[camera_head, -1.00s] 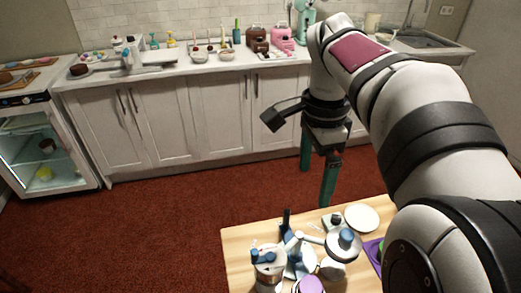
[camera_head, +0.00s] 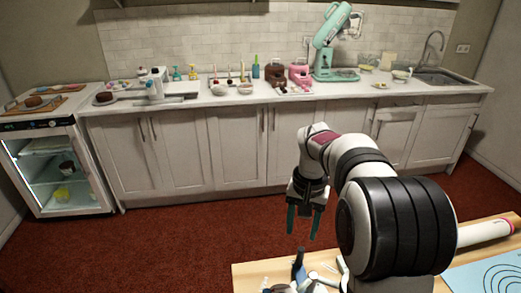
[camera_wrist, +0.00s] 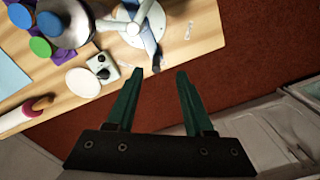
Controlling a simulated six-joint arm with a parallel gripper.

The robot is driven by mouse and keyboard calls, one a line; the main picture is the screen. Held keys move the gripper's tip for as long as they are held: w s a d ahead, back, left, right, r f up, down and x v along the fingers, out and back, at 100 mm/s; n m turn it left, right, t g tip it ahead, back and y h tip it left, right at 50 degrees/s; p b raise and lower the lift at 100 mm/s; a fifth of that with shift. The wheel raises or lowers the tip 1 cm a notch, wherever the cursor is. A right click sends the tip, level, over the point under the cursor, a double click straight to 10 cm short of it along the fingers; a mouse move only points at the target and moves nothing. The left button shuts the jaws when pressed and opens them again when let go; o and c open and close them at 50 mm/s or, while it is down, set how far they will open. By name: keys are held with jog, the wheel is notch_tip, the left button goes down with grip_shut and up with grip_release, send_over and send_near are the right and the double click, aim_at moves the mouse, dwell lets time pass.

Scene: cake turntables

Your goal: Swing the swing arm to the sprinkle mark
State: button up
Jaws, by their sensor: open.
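My gripper (camera_head: 303,226) hangs with its teal fingers pointing down, apart and empty, in front of the counter in the head view. A dark blue upright (camera_head: 299,265) shows at the bottom of the head view. A white box with a dial (camera_wrist: 103,67) sits nearby. I cannot make out a sprinkle mark.
The wooden table (camera_wrist: 202,30) also holds a white disc (camera_wrist: 83,82), a blue round lid (camera_wrist: 50,24) and a pink-ended roller (camera_wrist: 40,103). In the head view a blue ringed mat (camera_head: 490,274) lies at right. My arm covers much of the table. The floor is clear.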

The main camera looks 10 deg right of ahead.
aim_at(302, 249)
jog(key=w+f, duration=0.1)
jog(key=f, duration=0.3)
jog(key=w+d+f, duration=0.1)
jog(key=f, duration=0.3)
jog(key=w+d+f, duration=0.1)
jog(key=f, duration=0.3)
jog(key=shift+w, duration=0.1)
grip_shut()
jog(key=shift+d, duration=0.15)
jog(key=shift+s+d, duration=0.2)
jog(key=shift+d, duration=1.15)
jog(key=shift+s+d, duration=0.35)
jog(key=shift+d, duration=0.3)
jog(key=shift+s+d, duration=0.3)
jog(key=shift+d, duration=0.3)
